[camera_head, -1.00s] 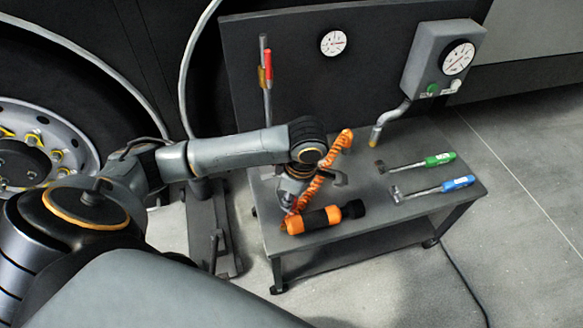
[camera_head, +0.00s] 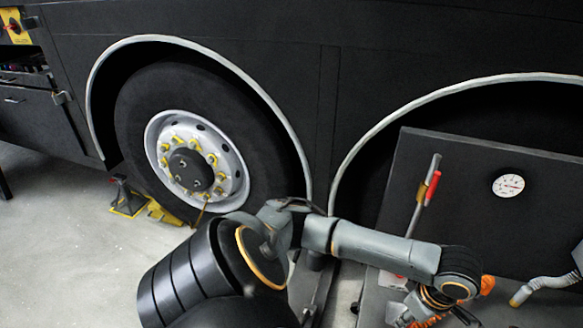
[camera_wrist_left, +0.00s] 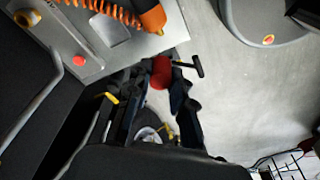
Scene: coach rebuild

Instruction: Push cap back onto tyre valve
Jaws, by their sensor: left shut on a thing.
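My left gripper (camera_wrist_left: 158,84) is shut on a small red rounded thing (camera_wrist_left: 160,72), which shows between its dark fingers in the left wrist view; I cannot tell for certain that it is the cap. In the head view the left gripper is at the bottom edge, low right of centre, mostly hidden by its own arm. The tyre (camera_head: 140,120) stands under the wheel arch at left, well away from the gripper. A thin stem (camera_head: 202,212) juts down from the rim's lower edge and may be the valve. My right gripper is out of view.
A dark panel (camera_head: 455,190) with a gauge (camera_head: 508,186) rises behind the trolley at right. A red-handled tool (camera_head: 432,187) hangs on it. An orange tool (camera_wrist_left: 150,15) lies on the trolley top. A yellow chock (camera_head: 128,203) sits by the tyre. Floor at left is clear.

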